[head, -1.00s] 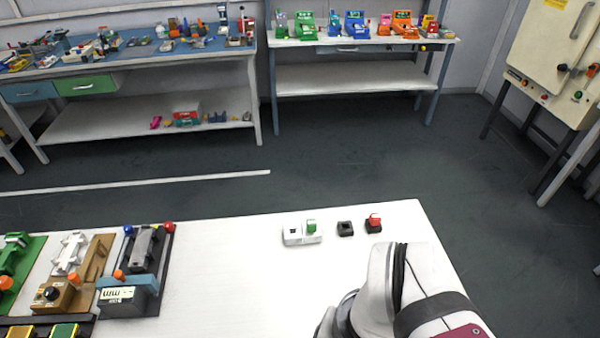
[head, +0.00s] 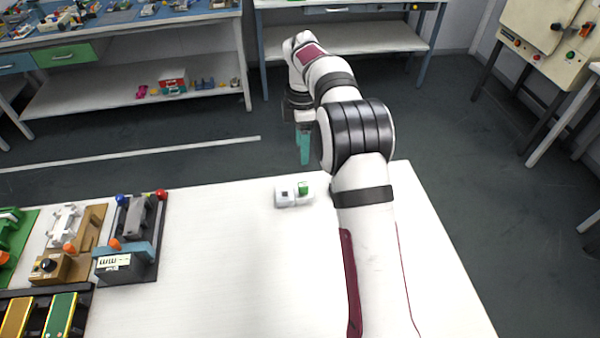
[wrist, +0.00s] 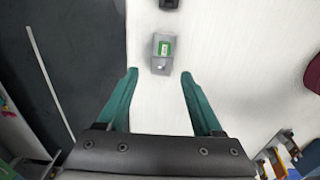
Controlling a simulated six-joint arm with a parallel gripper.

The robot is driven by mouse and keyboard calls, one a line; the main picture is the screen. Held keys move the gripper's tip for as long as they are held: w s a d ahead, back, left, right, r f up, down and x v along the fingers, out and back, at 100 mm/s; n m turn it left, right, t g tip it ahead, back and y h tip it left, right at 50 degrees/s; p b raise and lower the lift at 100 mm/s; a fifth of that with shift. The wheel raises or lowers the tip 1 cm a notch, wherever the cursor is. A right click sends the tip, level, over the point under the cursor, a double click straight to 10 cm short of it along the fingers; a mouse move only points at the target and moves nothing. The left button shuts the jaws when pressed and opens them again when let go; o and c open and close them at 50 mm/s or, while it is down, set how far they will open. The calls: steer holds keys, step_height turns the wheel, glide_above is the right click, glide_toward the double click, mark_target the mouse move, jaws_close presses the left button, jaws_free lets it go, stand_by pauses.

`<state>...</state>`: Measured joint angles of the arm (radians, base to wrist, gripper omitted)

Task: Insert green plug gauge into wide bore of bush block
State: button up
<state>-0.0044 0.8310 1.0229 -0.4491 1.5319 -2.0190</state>
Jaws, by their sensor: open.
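In the wrist view the block (wrist: 155,60) and the green gauge (wrist: 166,48) are ahead of my fingertips. My gripper (wrist: 159,72) is open and empty, with teal fingers spread wider than the block. In the head view my gripper (head: 304,147) hangs beyond the block, apart from it.
A small dark block (wrist: 169,3) shows at the top edge of the wrist view. Fixtures, including a grey device on a dark base (head: 127,262), stand at the table's left. The white table (head: 225,260) is clear in the middle.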

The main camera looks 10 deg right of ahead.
mark_target(303, 184)
steer(key=f, duration=0.9)
steer(key=s+f, duration=0.1)
steer(key=f, duration=0.3)
steer(key=shift+d+f, duration=0.1)
steer(key=shift+f, duration=0.2)
jaws_close()
